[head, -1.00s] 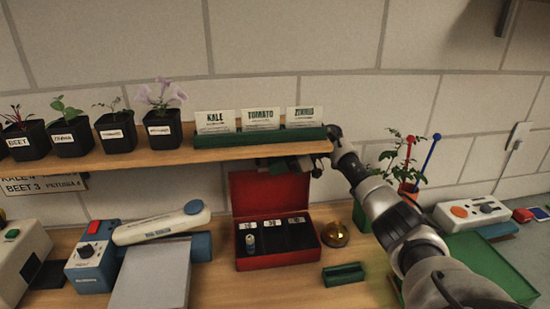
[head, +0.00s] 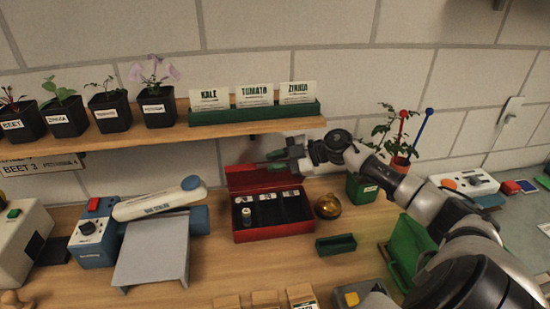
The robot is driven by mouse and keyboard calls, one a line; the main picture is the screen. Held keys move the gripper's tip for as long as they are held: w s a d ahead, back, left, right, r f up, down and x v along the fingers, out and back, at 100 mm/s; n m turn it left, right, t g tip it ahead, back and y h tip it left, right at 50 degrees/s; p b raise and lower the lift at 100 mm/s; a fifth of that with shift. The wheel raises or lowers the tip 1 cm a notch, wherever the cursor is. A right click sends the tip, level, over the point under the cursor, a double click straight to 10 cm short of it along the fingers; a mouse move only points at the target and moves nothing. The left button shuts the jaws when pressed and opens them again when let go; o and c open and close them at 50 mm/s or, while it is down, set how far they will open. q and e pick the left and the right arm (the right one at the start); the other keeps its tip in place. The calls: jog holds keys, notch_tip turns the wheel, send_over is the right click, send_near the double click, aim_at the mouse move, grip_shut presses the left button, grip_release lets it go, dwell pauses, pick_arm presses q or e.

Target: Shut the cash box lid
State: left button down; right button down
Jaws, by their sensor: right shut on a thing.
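The red cash box (head: 272,235) stands on the bench below the shelf. Its lid (head: 245,182) is raised at the back, and the dark compartments inside show, with white labels and a small roll in the left one. My right gripper (head: 276,158) reaches in from the right, under the shelf edge, and is shut at the lid's upper edge. The fingertips are small and partly dark, so the exact grip is hard to see. My left gripper is not in view.
The wooden shelf (head: 205,130) with seedling pots and a green card holder (head: 255,112) hangs just above my gripper. A brass bell (head: 328,207), green tray (head: 336,245) and green pot (head: 361,188) stand right of the box. A grey stand (head: 152,255) is on its left.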

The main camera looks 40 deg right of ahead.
dwell(0.3)
jog(key=c, duration=1.2)
grip_release()
jog(key=shift+s+d, duration=0.2)
jog(key=shift+d, duration=0.05)
jog(key=b+v, duration=0.2)
jog(key=v, duration=0.8)
jog(key=shift+s+r, duration=0.15)
jog(key=shift+c, duration=0.2)
